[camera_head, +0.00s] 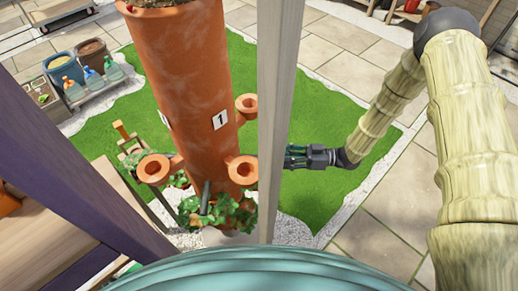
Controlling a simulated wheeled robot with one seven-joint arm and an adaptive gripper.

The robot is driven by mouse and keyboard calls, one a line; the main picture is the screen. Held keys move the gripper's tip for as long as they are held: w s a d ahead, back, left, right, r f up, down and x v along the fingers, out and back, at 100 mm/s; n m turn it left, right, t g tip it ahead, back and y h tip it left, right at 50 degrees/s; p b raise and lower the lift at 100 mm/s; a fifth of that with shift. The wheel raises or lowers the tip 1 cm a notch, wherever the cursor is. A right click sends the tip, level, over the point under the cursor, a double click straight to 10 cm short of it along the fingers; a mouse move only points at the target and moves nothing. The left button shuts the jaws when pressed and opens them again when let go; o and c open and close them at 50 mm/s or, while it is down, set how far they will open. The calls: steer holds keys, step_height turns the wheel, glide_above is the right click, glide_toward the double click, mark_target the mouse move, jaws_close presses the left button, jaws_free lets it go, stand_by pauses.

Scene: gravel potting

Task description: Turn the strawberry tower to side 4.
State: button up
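The strawberry tower (187,85) is a tall terracotta column left of centre. A white plate with a black number 1 (220,120) faces me on its right part. Another white plate (164,119) shows at its left edge, too oblique to read. Cup-like pockets stick out, with one at the right (243,171), one higher at the right (247,106) and one at the left (153,169). Leafy plants grow around the lower part. My gripper (291,156) points left toward the tower, at about the lower pockets' height. A pale post hides its fingertips and any contact.
The pale upright post (281,100) stands between my view and my gripper. A dark purple beam (80,165) and a wooden bench (40,240) fill the left. A rack with bottles and buckets (88,75) stands at the upper left. Green turf (330,110) lies open right of the tower.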

steer(key=a+p, duration=0.1)
steer(key=a, duration=0.3)
steer(key=a+p, duration=0.1)
steer(key=a, duration=0.3)
steer(key=shift+s+r, duration=0.1)
steer(key=shift+s, duration=0.1)
steer(key=shift+a, duration=0.25)
steer(key=shift+s+a+r, duration=0.25)
steer(key=shift+s+a, duration=0.05)
steer(key=shift+s, duration=0.05)
steer(key=shift+w+f, duration=0.2)
steer(key=shift+f, duration=0.05)
steer(key=shift+s+r, duration=0.1)
steer(key=shift+r, duration=0.05)
steer(key=c, duration=0.7)
jaws_close()
